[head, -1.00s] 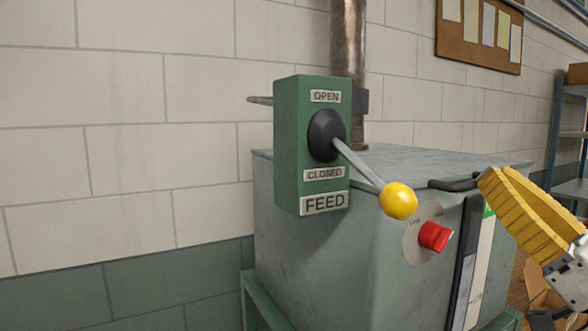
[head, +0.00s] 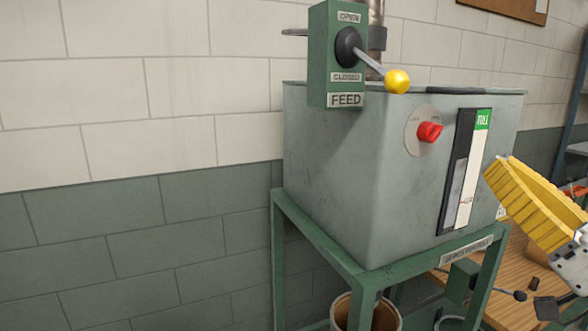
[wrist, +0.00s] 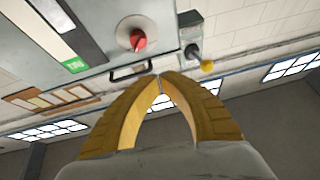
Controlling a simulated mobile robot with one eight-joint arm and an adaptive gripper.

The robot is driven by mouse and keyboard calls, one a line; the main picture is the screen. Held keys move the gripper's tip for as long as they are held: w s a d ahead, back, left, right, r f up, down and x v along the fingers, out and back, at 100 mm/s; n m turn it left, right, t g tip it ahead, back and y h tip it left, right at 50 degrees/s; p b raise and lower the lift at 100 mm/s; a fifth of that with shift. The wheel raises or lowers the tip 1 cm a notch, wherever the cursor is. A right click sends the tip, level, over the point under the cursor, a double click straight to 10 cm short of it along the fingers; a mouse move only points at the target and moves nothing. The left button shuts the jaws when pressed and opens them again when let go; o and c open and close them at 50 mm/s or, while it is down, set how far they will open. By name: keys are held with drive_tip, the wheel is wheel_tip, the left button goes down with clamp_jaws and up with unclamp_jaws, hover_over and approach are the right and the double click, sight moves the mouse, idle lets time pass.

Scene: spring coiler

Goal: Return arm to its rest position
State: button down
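My gripper (head: 497,168) is at the right edge of the head view, its yellow fingers pointing up and left beside the grey machine (head: 330,170). The green FEED box (head: 338,55) carries a lever with a yellow knob (head: 397,81), slanting right and down. The knob (wrist: 207,66) also shows in the wrist view, apart from my fingers.
A red rotary knob (head: 430,131) and a vertical gauge strip (head: 465,172) are on the machine front. The machine stands on a green frame (head: 277,230) with a bucket (head: 371,312) below. A wooden bench (head: 470,283) is at lower right. The wall at left is clear.

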drive_tip(key=w+a+f+g, duration=0.3)
drive_tip(key=w+f, duration=0.3)
drive_tip(key=f, duration=0.1)
drive_tip(key=s+a+f+m+g+h+b, duration=0.1)
drive_tip(key=a+f+g, duration=0.25)
drive_tip(key=f, duration=0.45)
drive_tip(key=a+f+m+g+h+b, duration=0.1)
drive_tip(key=a+f+g+b, duration=0.15)
drive_tip(key=a+f, duration=0.35)
drive_tip(key=s+d+f+m+g+h+b, duration=0.1)
drive_tip(key=f+h, duration=0.3)
drive_tip(key=f, duration=0.6)
drive_tip(key=s+d+f+m+g+h+b, duration=0.1)
drive_tip(key=s+d+f+g+h, duration=0.3)
drive_tip(key=f, duration=0.6)
drive_tip(key=shift+f+m+h, duration=0.2)
drive_tip(key=shift+m+h, duration=0.1)
drive_tip(key=shift+h, duration=0.1)
drive_tip(key=shift+s, duration=0.15)
